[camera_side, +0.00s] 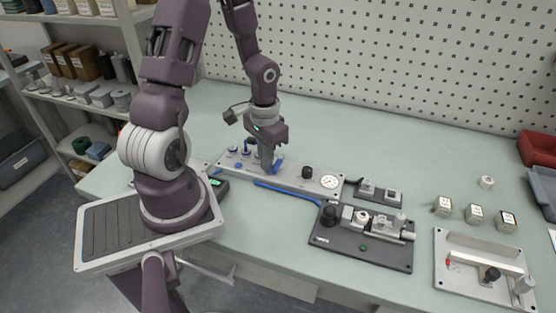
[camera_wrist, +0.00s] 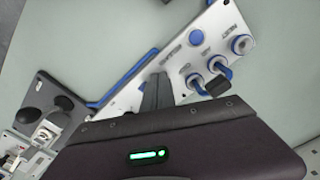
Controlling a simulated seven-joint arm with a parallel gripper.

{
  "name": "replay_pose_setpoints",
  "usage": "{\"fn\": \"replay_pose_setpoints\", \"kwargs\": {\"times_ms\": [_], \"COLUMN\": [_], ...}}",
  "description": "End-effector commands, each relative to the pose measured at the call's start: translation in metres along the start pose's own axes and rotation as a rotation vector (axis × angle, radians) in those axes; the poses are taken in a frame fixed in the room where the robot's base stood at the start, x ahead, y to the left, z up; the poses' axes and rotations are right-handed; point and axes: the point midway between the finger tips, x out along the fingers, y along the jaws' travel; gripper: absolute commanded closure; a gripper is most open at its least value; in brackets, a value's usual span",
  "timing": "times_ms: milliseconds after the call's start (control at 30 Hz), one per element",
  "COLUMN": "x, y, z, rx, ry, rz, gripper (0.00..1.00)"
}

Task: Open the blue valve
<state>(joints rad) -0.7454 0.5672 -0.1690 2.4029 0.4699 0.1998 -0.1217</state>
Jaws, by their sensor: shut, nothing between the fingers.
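A light grey panel (camera_side: 318,182) lies on the bench with blue-ringed ports at its left end. A blue part (camera_side: 277,167), which looks like the valve handle, shows right beside my gripper (camera_side: 268,168). My gripper points down over the panel, shut and empty. In the wrist view, its fingers (camera_wrist: 157,92) are together over the panel (camera_wrist: 176,58), and a blue bar (camera_wrist: 138,68) lies just left of them. I cannot tell whether the fingers touch the blue part. The fingers hide part of the panel.
A black knob (camera_side: 307,172) and a round gauge (camera_side: 330,182) sit on the panel's right half. A blue hose (camera_side: 290,191) runs to a dark fixture (camera_side: 340,236). Small blocks (camera_side: 474,212) and a white fixture (camera_side: 480,278) stand at right. The bench behind is clear.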

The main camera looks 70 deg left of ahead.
Motion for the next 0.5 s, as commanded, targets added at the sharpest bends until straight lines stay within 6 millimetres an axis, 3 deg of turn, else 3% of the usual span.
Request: {"fn": "replay_pose_setpoints", "kwargs": {"times_ms": [500], "x": [-0.0006], "y": [0.0074], "z": [-0.0048], "rx": [0.001], "ry": [0.002], "rz": [0.0], "gripper": [1.0]}}
